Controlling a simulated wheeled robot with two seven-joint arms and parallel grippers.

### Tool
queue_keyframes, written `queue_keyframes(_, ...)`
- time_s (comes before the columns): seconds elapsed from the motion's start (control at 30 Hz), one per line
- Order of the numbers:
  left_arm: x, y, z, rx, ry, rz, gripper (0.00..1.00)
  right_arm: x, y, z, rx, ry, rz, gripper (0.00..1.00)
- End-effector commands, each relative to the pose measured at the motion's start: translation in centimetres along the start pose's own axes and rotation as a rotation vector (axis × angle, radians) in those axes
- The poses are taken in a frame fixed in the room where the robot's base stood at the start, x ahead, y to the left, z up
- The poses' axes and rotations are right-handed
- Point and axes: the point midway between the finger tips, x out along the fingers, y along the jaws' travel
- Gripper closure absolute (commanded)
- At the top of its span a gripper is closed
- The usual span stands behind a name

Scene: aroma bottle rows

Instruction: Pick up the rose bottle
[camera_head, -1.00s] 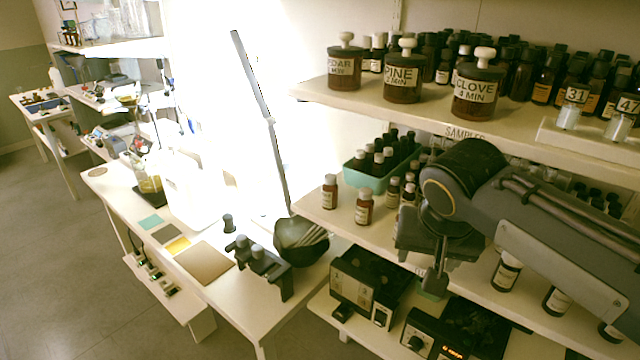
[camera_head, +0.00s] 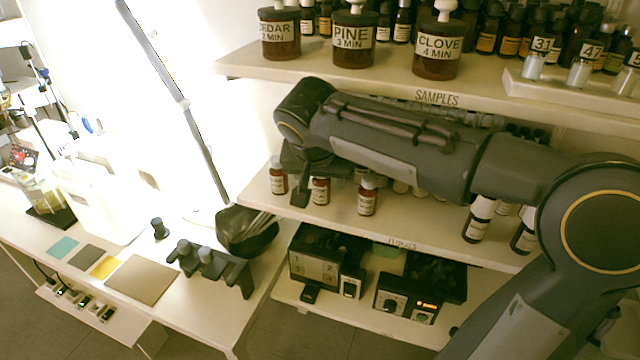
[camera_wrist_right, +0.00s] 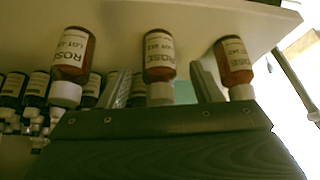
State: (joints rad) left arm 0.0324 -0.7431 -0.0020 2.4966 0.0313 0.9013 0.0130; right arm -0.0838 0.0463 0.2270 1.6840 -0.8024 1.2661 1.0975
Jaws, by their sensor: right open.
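Three small brown bottles with white caps stand in a row on the middle shelf: a left one (camera_head: 278,178), a middle one (camera_head: 320,190) and a right one (camera_head: 367,197). The right wrist view, upside down, shows three such bottles with ROSE labels: one at left (camera_wrist_right: 73,60), one in the middle (camera_wrist_right: 159,62), one at right (camera_wrist_right: 234,66). My right gripper (camera_head: 303,186) is at the shelf's front left, close to the bottles. In the wrist view its open fingers (camera_wrist_right: 160,88) lie either side of the middle bottle; contact cannot be told. My left gripper is out of view.
The SAMPLES shelf (camera_head: 437,98) with CEDAR, PINE and CLOVE jars (camera_head: 437,50) is above my right arm. Other bottles (camera_head: 479,218) stand under the arm. Boxed devices (camera_head: 327,262) sit on the lower shelf.

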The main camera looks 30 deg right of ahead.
Motion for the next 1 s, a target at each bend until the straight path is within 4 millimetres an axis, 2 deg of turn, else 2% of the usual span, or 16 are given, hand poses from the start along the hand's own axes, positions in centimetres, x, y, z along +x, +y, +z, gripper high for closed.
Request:
queue_keyframes(0.13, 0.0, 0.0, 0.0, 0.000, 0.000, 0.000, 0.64, 1.5, 0.0, 0.1, -0.001, -0.001, 0.000, 0.42)
queue_keyframes(0.37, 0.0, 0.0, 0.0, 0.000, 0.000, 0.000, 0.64, 1.7, 0.0, 0.1, -0.001, 0.000, -0.001, 0.42)
queue_keyframes(0.77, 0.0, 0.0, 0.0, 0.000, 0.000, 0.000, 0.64, 1.7, 0.0, 0.1, -0.001, 0.000, -0.001, 0.91)
queue_keyframes(1.0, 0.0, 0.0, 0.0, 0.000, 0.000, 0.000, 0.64, 1.6, 0.0, 0.1, -0.001, 0.001, -0.002, 0.91)
